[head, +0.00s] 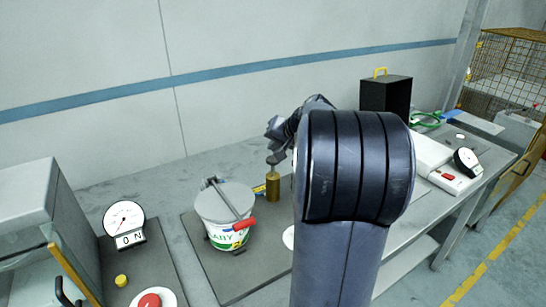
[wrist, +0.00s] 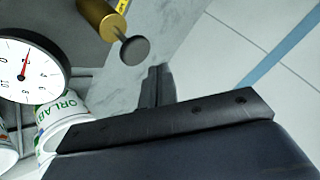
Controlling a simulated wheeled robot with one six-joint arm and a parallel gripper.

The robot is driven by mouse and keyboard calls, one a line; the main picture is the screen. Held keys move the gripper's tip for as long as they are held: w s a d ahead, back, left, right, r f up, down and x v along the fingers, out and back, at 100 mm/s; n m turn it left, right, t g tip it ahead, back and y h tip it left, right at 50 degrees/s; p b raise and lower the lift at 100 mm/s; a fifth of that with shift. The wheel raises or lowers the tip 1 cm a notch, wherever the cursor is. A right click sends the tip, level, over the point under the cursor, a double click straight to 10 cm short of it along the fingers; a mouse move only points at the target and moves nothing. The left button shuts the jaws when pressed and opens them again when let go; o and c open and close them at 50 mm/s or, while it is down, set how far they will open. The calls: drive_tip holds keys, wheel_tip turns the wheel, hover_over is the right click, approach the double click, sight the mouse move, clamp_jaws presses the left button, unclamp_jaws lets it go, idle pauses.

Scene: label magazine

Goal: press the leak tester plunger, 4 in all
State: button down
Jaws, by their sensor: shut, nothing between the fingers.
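The leak tester plunger shows in the head view as a brass cylinder (head: 273,186) standing upright, with a grey round knob (head: 273,159) on top. In the wrist view the brass body (wrist: 96,17), its thin rod and the grey knob (wrist: 135,50) are at the upper left. The rod stands out of the body. My gripper (wrist: 156,87) is shut and empty, with a visible gap in the picture between its tips and the knob. In the head view my gripper (head: 276,137) is just above the knob; whether it touches cannot be told there.
A white tub (head: 227,210) with a red-handled clamp stands left of the plunger. A dial gauge (head: 124,218) and a red button (head: 149,301) are further left, beside a grey machine (head: 30,205). A black box (head: 386,93) stands at the back right. My arm hides the mid-bench.

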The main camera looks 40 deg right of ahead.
sight(275, 160)
wheel_tip(275, 160, up, 4)
drive_tip(key=shift+r+p, duration=0.1)
drive_tip(key=shift+p, duration=1.1)
idle(1.5)
